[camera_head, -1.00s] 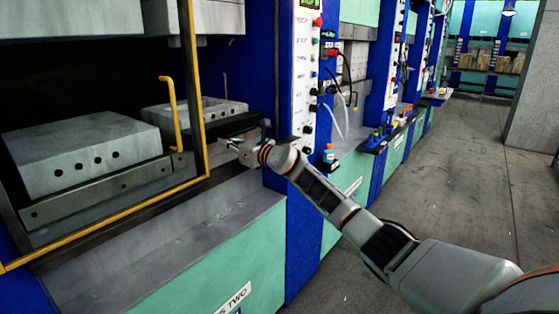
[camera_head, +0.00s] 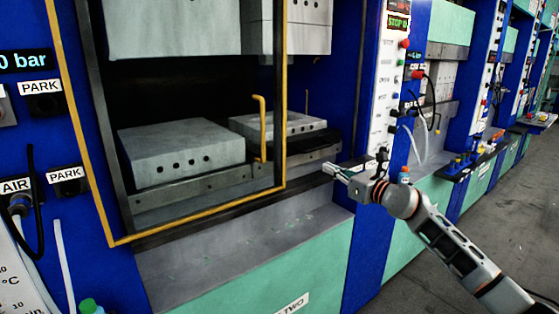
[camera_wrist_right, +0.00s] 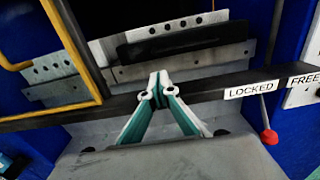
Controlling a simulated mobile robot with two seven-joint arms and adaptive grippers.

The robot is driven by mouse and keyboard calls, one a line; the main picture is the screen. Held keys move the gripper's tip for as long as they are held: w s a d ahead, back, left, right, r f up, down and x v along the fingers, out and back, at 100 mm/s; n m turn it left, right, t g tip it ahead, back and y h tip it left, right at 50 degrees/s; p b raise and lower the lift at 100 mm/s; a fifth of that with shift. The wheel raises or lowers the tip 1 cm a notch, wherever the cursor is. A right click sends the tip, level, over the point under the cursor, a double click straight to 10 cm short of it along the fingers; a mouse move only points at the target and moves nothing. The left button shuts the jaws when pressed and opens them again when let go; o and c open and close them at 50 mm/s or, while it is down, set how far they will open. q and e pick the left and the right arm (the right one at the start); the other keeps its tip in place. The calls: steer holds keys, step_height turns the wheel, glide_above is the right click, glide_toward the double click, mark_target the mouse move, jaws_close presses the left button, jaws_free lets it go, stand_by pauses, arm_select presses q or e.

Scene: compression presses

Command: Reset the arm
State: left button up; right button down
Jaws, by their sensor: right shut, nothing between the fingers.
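My right gripper (camera_head: 332,171) is in front of the blue post at the right of the press, its fingers pointing left toward the press opening. In the right wrist view its green and white fingers (camera_wrist_right: 158,88) meet at the tips, with nothing between them. Behind them is a dark bar (camera_wrist_right: 190,95) labelled LOCKED and FREE. My left gripper is not in view.
The press holds grey blocks (camera_head: 180,153) behind a yellow frame (camera_head: 283,120). A control panel (camera_head: 392,100) with buttons stands above my right wrist. A red-knobbed lever (camera_wrist_right: 269,137) is right of the fingers. Open floor (camera_head: 480,215) lies to the right.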

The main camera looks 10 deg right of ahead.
steer(key=s+a+f+m, duration=0.6)
steer(key=s+f+m, duration=0.1)
steer(key=f, duration=0.3)
steer(key=s+a+f+m, duration=0.5)
steer(key=s+f+m, duration=0.25)
steer(key=f, duration=0.25)
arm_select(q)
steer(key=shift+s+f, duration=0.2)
arm_select(e)
steer(key=s+a+f+m+g+h, duration=0.1)
steer(key=s+f+m+g+h, duration=0.1)
steer(key=s+f+m, duration=0.9)
steer(key=s+a+f+m+g+h, duration=0.2)
steer(key=s+f+m, duration=0.8)
steer(key=s, duration=0.9)
step_height(320, 180, down, 4)
steer(key=shift+r+m+g, duration=0.2)
steer(key=shift+m+g, duration=0.15)
steer(key=shift+g, duration=0.55)
steer(key=shift+s+a, duration=0.1)
